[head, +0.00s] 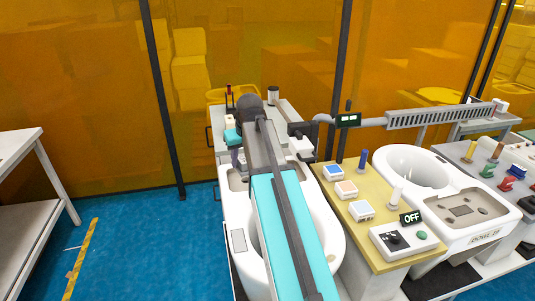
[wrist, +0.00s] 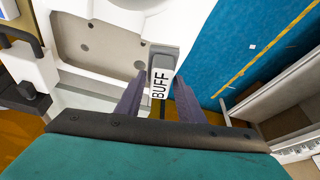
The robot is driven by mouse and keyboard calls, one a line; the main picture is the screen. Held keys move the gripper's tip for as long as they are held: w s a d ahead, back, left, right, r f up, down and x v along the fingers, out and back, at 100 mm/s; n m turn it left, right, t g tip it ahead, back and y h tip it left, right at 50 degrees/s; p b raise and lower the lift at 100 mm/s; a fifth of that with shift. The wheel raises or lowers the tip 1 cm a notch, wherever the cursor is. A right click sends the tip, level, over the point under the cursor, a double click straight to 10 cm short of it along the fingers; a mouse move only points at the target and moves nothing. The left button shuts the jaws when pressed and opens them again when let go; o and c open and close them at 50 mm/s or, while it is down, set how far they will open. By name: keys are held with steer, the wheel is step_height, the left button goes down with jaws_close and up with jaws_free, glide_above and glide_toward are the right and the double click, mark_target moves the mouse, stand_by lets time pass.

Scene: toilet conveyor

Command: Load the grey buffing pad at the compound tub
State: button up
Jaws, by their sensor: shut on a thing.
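My gripper (wrist: 158,82) is shut on a white tool handle marked BUFF (wrist: 158,88), which sits between its two purple-grey fingers in the wrist view. A grey edge shows at the handle's far end, but I cannot tell whether it is the grey buffing pad. In the head view my gripper (head: 236,160) is small and partly hidden behind my arm, over the back of the near white toilet (head: 327,240). I cannot pick out the compound tub for certain; small boxes with blue, tan and white tops (head: 346,188) stand on the yellow-topped bench (head: 378,240).
The bench also holds upright pegs, an OFF display (head: 411,217) and a control box (head: 403,240). Another toilet (head: 418,172) stands at right. Blue floor is free at left, beside a shelf (head: 30,170).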

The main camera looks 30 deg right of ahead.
steer(key=s+a+n, duration=0.1)
steer(key=s+a, duration=0.1)
steer(key=a, duration=1.9)
steer(key=shift+s+a, duration=0.1)
steer(key=shift+a, duration=0.05)
